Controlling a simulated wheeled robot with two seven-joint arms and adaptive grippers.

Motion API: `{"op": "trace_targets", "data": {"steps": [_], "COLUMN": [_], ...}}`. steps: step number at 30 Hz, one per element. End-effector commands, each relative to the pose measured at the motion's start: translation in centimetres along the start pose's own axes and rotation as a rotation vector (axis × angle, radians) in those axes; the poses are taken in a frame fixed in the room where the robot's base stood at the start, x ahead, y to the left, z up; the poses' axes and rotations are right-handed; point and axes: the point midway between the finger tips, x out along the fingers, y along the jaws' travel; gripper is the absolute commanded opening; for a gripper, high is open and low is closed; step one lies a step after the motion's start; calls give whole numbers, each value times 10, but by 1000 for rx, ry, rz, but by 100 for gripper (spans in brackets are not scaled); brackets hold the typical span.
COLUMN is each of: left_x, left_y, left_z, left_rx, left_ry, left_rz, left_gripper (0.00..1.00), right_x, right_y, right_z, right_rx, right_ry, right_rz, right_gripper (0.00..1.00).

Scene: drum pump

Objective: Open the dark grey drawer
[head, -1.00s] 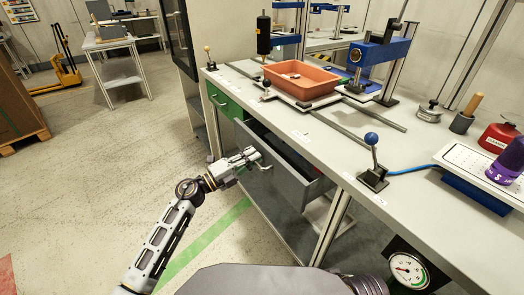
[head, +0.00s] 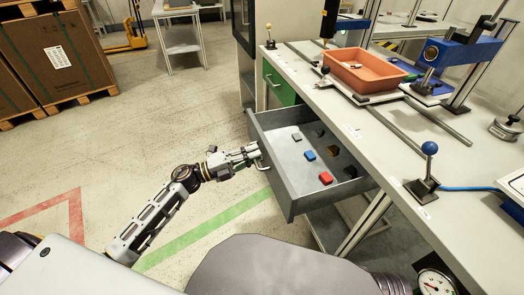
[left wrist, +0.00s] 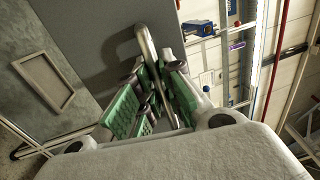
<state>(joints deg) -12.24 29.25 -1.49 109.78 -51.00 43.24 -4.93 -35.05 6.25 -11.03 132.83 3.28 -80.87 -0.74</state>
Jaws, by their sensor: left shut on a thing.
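The dark grey drawer (head: 282,187) stands pulled out from under the workbench in the head view. Several small blocks lie inside, among them a red one (head: 325,178) and a blue one (head: 309,156). My left gripper (head: 255,155) is shut on the drawer's handle at the drawer's front face. In the left wrist view the bar handle (left wrist: 150,55) runs between the green-padded fingers (left wrist: 150,95). The grey drawer front (left wrist: 95,40) fills the area behind it. My right gripper is not in view.
The workbench (head: 365,140) carries an orange tray (head: 375,80), a blue press (head: 460,55) and a blue-knobbed lever (head: 428,160). A green drawer (head: 278,82) sits beside the grey one. Open floor lies left of the drawer. Boxes on pallets (head: 60,60) stand at the far left.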

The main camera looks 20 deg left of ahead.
Motion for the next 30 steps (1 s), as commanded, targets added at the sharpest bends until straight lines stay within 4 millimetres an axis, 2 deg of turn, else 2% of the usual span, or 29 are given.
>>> {"op": "trace_targets", "data": {"steps": [4,15,16,20,30], "left_x": [-6,-7,-7,-6,-7], "left_y": [0,0,0,0,-1], "left_z": [-1,0,0,0,0], "left_rx": [-1,-1,-1,0,0], "left_ry": [1,1,1,1,0], "left_rz": [2,2,2,1,0], "left_gripper": [0,0,13,30,32], "right_x": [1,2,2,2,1], "right_y": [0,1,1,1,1], "right_z": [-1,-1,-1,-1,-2], "right_rx": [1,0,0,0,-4], "right_ry": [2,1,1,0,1], "right_rz": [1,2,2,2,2], "right_gripper": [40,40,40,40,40]}}
